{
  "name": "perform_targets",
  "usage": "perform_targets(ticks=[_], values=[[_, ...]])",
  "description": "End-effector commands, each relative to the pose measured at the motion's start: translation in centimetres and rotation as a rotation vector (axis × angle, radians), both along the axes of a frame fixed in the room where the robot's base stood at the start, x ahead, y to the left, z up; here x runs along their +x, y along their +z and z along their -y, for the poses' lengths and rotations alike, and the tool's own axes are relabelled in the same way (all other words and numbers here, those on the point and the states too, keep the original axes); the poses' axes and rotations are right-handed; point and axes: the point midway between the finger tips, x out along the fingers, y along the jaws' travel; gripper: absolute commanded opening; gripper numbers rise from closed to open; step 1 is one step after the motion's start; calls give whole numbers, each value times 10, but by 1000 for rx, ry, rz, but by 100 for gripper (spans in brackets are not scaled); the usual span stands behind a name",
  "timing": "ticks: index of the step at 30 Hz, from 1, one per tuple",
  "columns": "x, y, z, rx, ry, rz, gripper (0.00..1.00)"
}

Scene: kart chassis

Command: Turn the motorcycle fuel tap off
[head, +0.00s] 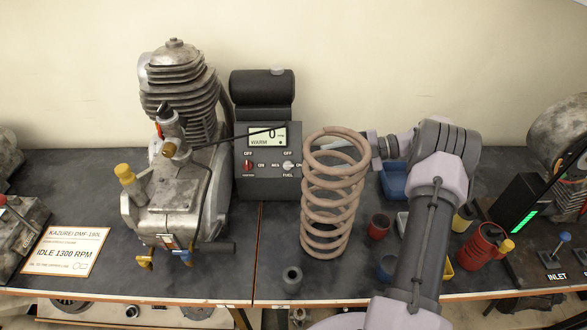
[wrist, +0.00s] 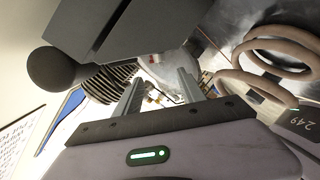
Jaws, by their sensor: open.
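The dark control box (head: 267,185) stands at the middle back of the bench. A silver knob (head: 288,165) marked FUEL is at the right of its face, with OFF printed above it. Which way the knob points is too small to tell. My gripper (head: 345,138) comes in from the right, to the right of the box and partly hidden behind the coil spring (head: 331,205). In the wrist view, my gripper (wrist: 158,82) is open, with nothing held between its two fingers. The knob cannot be made out there.
The finned engine (head: 177,150) stands left of the box. A red knob (head: 249,165) is left of the fuel knob. The spring stands upright just in front of my gripper. Small red, blue and yellow cups sit at the right, near a red canister (head: 483,247).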

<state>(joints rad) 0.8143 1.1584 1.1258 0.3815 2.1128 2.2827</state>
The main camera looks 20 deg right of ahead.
Motion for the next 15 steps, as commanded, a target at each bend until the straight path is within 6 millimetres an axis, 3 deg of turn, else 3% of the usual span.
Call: perform_targets(ticks=[9,15], values=[[27,-22,-67,0,3,-1,47],[37,-26,-90,-1,2,1,47]])
